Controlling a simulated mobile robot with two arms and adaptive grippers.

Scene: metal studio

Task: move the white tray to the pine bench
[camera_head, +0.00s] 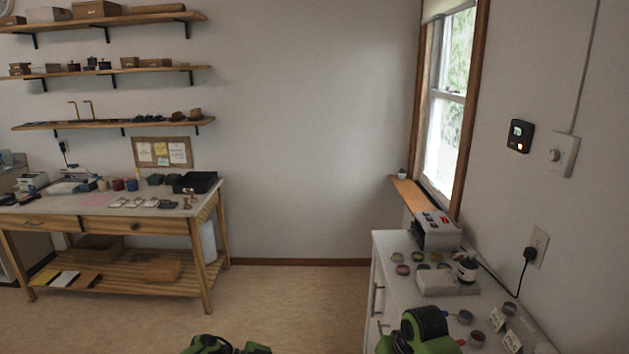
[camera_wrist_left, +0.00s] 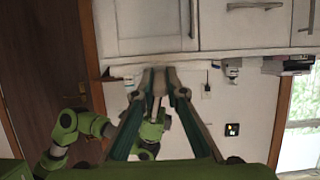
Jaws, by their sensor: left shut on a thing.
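The head view shows no white tray in a gripper; only green parts of my arms show at the bottom edge. My right gripper is not in view. The pine bench (camera_head: 97,225) stands at the left of the head view, with a light top, drawers and a slatted lower shelf.
A white cabinet (camera_head: 385,262) with devices and small round tins stands at the right. Open floor (camera_head: 300,300) lies between bench and cabinet. Wall shelves (camera_head: 115,68) hang above the bench.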

